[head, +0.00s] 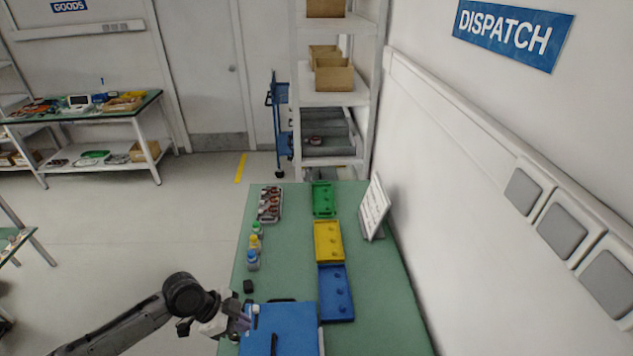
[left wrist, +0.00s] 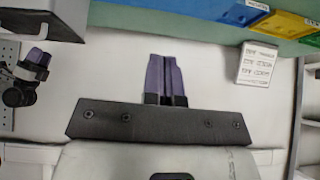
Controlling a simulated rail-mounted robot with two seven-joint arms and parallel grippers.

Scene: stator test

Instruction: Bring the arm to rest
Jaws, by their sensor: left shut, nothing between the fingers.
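My left gripper (head: 242,318) is at the near left of the green workbench, at the left edge of a blue case (head: 285,322). In the head view I cannot tell whether it touches the case. In the left wrist view its purple fingers (left wrist: 166,75) are together, with nothing between them. A second purple-fingered gripper (left wrist: 38,57), which looks like my right one, shows small at the left of that view. Its opening is too small to judge. The head view does not show it.
The green bench (head: 282,270) bears a green tray (head: 323,199), a yellow tray (head: 328,241), a blue tray (head: 336,292), several capped bottles (head: 254,242), a crate of parts (head: 270,204), a small black block (head: 248,286) and a white sign (head: 374,208). A wall runs along the right.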

